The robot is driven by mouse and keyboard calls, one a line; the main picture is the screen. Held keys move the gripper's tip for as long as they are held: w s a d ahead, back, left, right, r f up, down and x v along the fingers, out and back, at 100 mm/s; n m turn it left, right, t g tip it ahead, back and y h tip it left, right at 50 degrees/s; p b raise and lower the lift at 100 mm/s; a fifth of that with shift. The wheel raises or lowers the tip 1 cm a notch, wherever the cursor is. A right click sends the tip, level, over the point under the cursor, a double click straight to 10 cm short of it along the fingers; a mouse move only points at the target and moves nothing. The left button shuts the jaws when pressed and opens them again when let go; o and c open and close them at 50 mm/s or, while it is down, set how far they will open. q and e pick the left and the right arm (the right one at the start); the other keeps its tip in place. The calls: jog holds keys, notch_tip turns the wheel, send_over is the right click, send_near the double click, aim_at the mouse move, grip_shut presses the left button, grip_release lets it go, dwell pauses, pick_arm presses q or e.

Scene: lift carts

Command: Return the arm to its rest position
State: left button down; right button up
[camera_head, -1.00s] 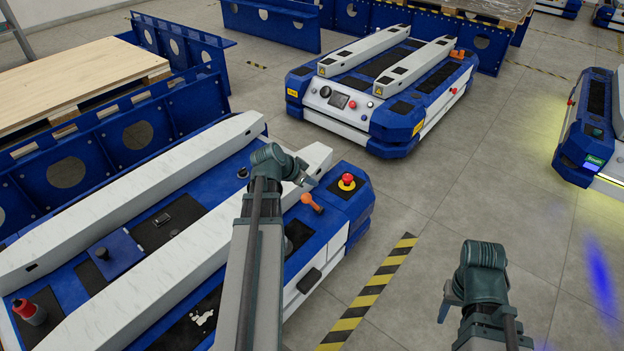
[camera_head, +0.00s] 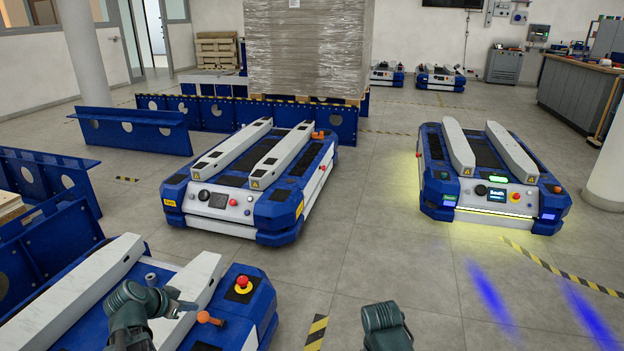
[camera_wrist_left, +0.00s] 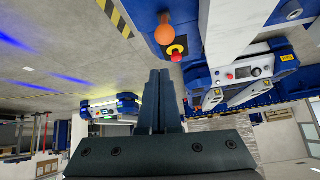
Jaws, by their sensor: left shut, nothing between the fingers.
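My left arm comes in at the lower left of the head view, above the near blue-and-white lift cart (camera_head: 245,320). Its gripper (camera_head: 184,306) points right over the cart's white lifting bar, and its fingers are small there. In the left wrist view, which is upside down, the left gripper's fingers (camera_wrist_left: 159,78) lie together with nothing between them. The cart's red button (camera_head: 242,282) and orange lever (camera_head: 204,318) stand to the right of the gripper. My right wrist (camera_head: 385,326) shows at the bottom edge; its fingers are hidden.
A second lift cart (camera_head: 234,208) stands ahead, and a lit cart (camera_head: 497,205) stands on the right. Blue racks (camera_head: 130,130) and a wrapped pallet load (camera_head: 305,45) are behind. Grey floor (camera_head: 385,205) is free between the carts.

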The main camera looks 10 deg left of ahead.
pick_arm(q)
jog(key=d+f+m+g+h+p, duration=0.1)
jog(key=d+g, duration=0.2)
jog(key=d, duration=0.8)
jog(key=d+f+g, duration=0.2)
jog(key=d, duration=0.9)
jog(key=s+d+g+y+p, duration=0.15)
jog(key=s+d, duration=0.25)
jog(key=d, duration=0.4)
jog(key=s+d+g+y, duration=0.2)
jog(key=s+d, duration=0.2)
jog(key=d, duration=0.4)
notch_tip(320, 180, up, 38)
jog(key=p, duration=3.7)
jog(key=shift+r+p, duration=0.15)
jog(key=shift+p, duration=0.25)
jog(key=shift+t, duration=0.25)
